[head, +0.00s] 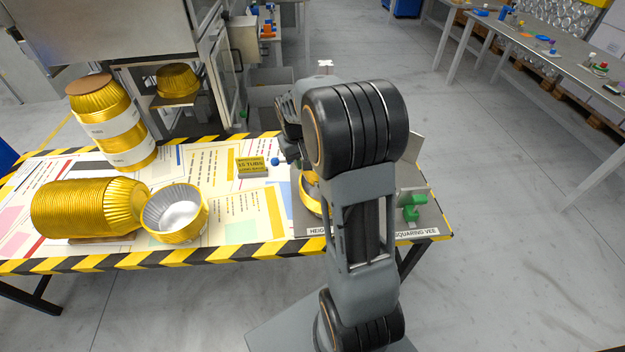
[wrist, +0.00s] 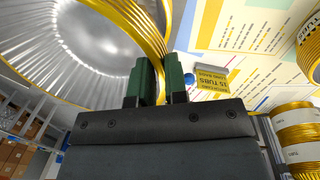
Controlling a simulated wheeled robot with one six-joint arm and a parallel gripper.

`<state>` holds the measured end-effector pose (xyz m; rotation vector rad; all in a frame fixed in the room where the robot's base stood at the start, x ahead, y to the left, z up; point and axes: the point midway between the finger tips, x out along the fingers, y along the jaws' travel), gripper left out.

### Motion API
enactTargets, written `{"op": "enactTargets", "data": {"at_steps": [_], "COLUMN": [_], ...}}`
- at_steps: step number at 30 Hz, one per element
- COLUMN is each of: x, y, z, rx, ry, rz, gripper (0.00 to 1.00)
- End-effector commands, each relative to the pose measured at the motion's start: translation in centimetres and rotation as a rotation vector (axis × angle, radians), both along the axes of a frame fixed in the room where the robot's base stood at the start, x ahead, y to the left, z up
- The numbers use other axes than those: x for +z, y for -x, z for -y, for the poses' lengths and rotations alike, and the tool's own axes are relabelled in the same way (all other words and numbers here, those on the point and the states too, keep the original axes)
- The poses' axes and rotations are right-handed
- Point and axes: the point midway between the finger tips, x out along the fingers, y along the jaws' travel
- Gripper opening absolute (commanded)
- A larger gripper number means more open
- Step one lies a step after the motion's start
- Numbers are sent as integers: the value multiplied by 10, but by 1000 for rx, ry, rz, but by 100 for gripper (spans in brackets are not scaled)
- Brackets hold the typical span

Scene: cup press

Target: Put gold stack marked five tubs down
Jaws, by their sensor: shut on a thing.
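My gripper (wrist: 160,72) shows in the wrist view, its green fingers shut on the rims of a gold tub stack (wrist: 90,45). The open, silvery ribbed inside of the stack faces the camera, and several gold rims lie close together. No mark on this stack is legible. In the head view my arm hides the gripper. A gold piece (head: 309,192) shows partly beside the arm, over the grey plate labelled with height and squaring vee; I cannot tell whether it touches the plate.
A banded gold stack (head: 110,122) stands at the back left of the table. A long gold stack (head: 85,208) lies in front, beside an open tub (head: 176,213). A "15 TUBS" card (head: 251,166) stands mid-table. Green blocks (head: 411,206) sit at the right end.

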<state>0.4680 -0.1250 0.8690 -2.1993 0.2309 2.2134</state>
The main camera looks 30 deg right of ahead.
Motion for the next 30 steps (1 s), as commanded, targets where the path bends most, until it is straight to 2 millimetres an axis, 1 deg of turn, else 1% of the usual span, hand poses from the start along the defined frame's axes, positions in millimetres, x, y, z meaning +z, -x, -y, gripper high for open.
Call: {"op": "enactTargets", "data": {"at_steps": [1,3,7,16,21,23,30], "x": [-11,-24,-42,-60,-82,-88,-89], "y": [1,1,2,1,1,1,0], "z": [1,2,3,3,2,2,1], "rx": [-1,-3,-6,-6,-4,-4,-3], "ry": [-1,-1,1,1,0,0,0], "rz": [-5,-5,-4,-3,-4,-3,0], "gripper": [0,0,0,0,0,0,0]}}
